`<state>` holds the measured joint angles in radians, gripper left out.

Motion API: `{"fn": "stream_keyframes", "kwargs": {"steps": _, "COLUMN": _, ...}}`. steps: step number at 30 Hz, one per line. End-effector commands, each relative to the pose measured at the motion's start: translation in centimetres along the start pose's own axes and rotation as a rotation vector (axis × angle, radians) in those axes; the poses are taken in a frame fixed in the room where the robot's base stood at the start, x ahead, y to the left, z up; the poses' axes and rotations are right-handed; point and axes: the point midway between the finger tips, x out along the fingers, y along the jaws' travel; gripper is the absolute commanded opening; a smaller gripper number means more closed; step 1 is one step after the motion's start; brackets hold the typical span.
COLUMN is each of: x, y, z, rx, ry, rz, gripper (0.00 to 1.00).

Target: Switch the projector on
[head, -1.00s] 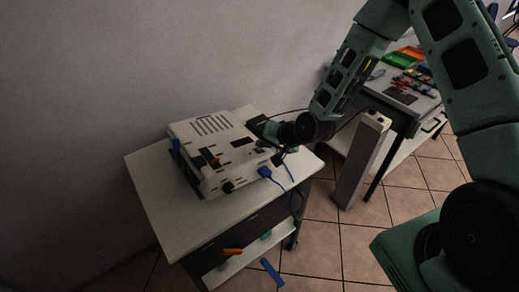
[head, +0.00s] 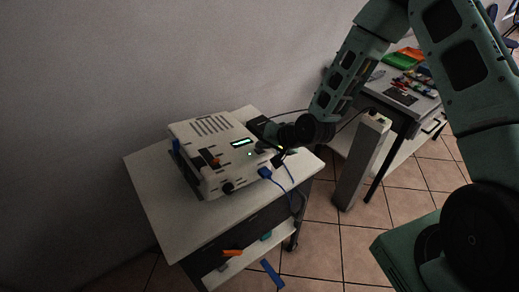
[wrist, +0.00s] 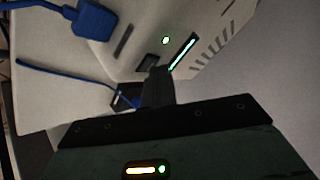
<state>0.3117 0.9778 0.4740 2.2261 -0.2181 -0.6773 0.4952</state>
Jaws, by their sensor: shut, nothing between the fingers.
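The white projector (head: 210,150) sits on a small white-topped cart. Its display strip (head: 242,142) glows pale green and a small green light (head: 250,154) is lit; in the wrist view the strip (wrist: 183,52) and the round light (wrist: 166,41) also glow. My gripper (head: 275,152) is shut and empty at the projector's right side. In the wrist view its fingertips (wrist: 158,76) are close to a dark rectangle (wrist: 147,62) on the casing; I cannot tell whether they touch it. A blue plug (wrist: 95,20) with a blue cable is beside the projector.
The cart top (head: 150,185) is clear at the left and front. Blue and dark cables hang over its right edge. A grey post (head: 360,160) and a table (head: 425,105) with colored items stand to the right. An orange item (head: 232,253) is on the lower shelf.

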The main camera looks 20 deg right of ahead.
Motion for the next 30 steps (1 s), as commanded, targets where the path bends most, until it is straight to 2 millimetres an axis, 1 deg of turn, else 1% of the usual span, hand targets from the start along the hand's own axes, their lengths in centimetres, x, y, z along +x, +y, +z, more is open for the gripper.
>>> {"fn": "stream_keyframes", "kwargs": {"steps": 6, "x": -0.9, "y": -0.6, "z": -0.6, "rx": 0.000, "ry": 0.001, "rz": 0.000, "gripper": 0.00}}
{"fn": "stream_keyframes", "kwargs": {"steps": 19, "x": -1.1, "y": -0.8, "z": -0.8, "rx": 0.000, "ry": 0.001, "rz": 0.000, "gripper": 0.00}}
{"fn": "stream_keyframes", "kwargs": {"steps": 30, "x": -3.5, "y": -2.6, "z": -2.5, "rx": 0.001, "ry": 0.001, "rz": 0.000, "gripper": 0.00}}
